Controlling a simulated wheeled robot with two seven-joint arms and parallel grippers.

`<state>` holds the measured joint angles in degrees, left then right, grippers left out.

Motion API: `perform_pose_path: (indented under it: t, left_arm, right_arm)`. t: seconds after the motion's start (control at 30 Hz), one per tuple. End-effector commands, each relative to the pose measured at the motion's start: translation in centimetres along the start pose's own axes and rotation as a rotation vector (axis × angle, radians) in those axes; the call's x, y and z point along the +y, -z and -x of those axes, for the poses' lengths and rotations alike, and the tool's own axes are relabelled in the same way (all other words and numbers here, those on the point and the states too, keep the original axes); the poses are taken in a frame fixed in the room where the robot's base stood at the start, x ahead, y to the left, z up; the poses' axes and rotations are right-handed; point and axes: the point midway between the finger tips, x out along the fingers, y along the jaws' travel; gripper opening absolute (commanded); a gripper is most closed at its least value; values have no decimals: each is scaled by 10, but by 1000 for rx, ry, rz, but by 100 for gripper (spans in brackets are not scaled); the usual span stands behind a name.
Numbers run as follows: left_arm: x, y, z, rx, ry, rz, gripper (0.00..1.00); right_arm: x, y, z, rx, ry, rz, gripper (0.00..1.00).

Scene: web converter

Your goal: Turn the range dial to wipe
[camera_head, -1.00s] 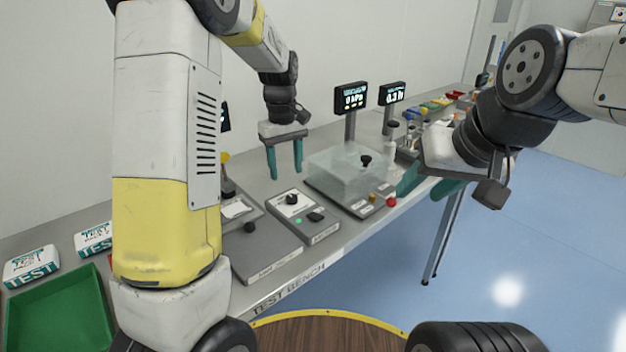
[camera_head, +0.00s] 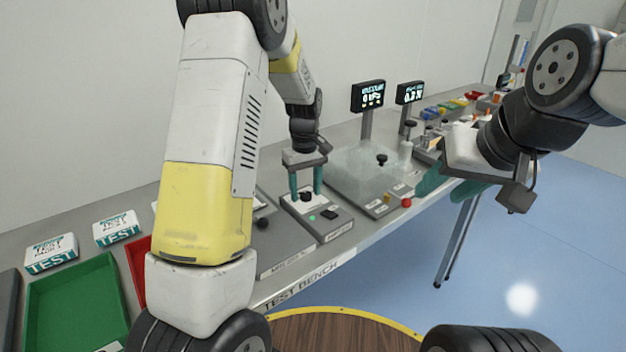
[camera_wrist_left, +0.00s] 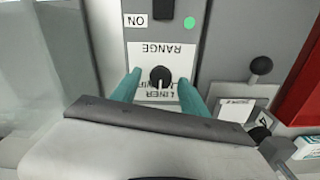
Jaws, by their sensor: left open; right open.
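The range dial is a small black knob (camera_head: 306,197) on a grey control box (camera_head: 335,232). In the left wrist view the dial (camera_wrist_left: 160,77) sits on a white plate labelled RANGE, with partly hidden lettering below it. My left gripper (camera_head: 305,190) is open and points down over the box, its teal fingers on either side of the dial. In the left wrist view the left gripper (camera_wrist_left: 160,88) has a finger on each side of the knob; I cannot tell if they touch it. My right gripper (camera_head: 450,188) is open and empty near the bench's front edge.
A green lamp (camera_wrist_left: 189,23) and a black switch (camera_head: 329,214) are on the same box. A clear-covered unit (camera_head: 365,170) stands to its right, with a red knob (camera_head: 406,202). Two display screens (camera_head: 369,96) stand behind. A green tray (camera_head: 75,310) is at left.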

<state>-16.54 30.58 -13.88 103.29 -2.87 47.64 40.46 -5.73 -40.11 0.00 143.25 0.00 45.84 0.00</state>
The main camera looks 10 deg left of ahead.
Motion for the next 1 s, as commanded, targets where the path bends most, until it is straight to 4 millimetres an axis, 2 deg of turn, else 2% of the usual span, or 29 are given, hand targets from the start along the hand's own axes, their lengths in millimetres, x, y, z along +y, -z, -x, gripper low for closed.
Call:
perform_pose_path:
  t: [0.03, 0.3, 0.67, 1.0]
  left_arm:
    - [0, 0, 0, 0, 0, 0, 50]
    - [0, 0, 0, 0, 0, 0, 0]
    - [0, 0, 1, 1, 0, -46, 0]
    - [0, 1, 1, 1, -1, -278, 0]
  right_arm:
    - [0, 0, 0, 0, 0, 0, 45]
    - [0, 0, 0, 0, 0, 0, 45]
    - [0, 0, 0, 0, 0, 0, 45]
    - [0, 0, 0, 0, 0, 0, 45]
